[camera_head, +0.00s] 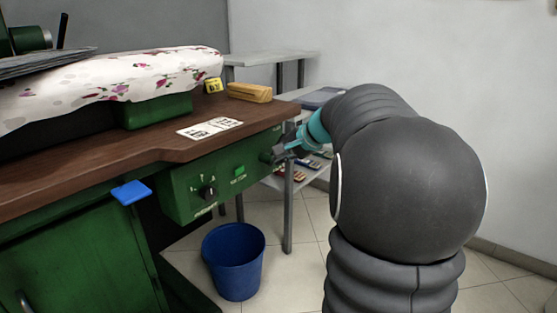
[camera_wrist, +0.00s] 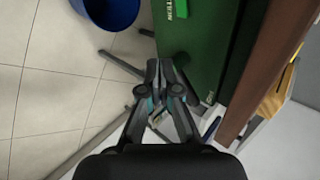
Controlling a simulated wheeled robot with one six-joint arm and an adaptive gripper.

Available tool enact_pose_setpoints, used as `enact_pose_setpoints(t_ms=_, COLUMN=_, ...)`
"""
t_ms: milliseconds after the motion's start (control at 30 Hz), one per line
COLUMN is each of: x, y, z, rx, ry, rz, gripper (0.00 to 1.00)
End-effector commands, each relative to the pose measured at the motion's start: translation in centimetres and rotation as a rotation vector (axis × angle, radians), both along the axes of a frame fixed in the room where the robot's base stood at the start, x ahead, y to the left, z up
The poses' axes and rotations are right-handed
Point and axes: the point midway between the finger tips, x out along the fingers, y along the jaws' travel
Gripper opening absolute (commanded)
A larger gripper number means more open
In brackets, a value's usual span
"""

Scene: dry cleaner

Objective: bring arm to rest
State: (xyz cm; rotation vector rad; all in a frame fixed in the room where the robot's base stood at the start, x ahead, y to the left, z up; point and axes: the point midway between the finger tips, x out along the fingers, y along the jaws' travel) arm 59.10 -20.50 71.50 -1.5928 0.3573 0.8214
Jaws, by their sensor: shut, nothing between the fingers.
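My arm rises at the right of the head view and bends over toward the green control panel (camera_head: 225,178) of the pressing table. My gripper (camera_head: 276,154) is at the panel's right end, just below the brown table top (camera_head: 150,157). I cannot tell whether it touches the panel. In the wrist view my gripper (camera_wrist: 160,66) has its fingertips together with nothing between them, and the green panel (camera_wrist: 195,45) lies close beside them.
The panel bears a black knob (camera_head: 208,192) and a green button (camera_head: 239,171). A blue bucket (camera_head: 234,262) stands on the floor below. A grey shelf (camera_head: 270,58) stands behind.

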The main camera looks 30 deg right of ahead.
Motion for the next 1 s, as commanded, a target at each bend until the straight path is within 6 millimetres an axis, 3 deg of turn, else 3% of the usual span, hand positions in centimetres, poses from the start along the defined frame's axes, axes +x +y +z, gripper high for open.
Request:
enact_pose_setpoints(t_ms=467, x=0.1, y=0.1, z=0.0, rx=-0.011, ry=-0.003, rz=0.012, gripper=0.0)
enact_pose_setpoints(t_ms=567, x=-0.7, y=-0.1, z=-1.3, rx=-0.064, ry=0.027, rz=0.05, gripper=0.0)
enact_pose_setpoints(t_ms=667, x=-2.3, y=0.0, z=-4.0, rx=-0.112, ry=0.091, rz=0.094, gripper=0.0)
enact_pose_setpoints(t_ms=800, x=-6.4, y=1.6, z=-6.5, rx=-0.222, ry=0.184, rz=0.199, gripper=0.0)
enact_pose_setpoints(t_ms=1000, x=-12.1, y=5.8, z=-7.6, rx=-0.386, ry=0.267, rz=0.381, gripper=0.0)
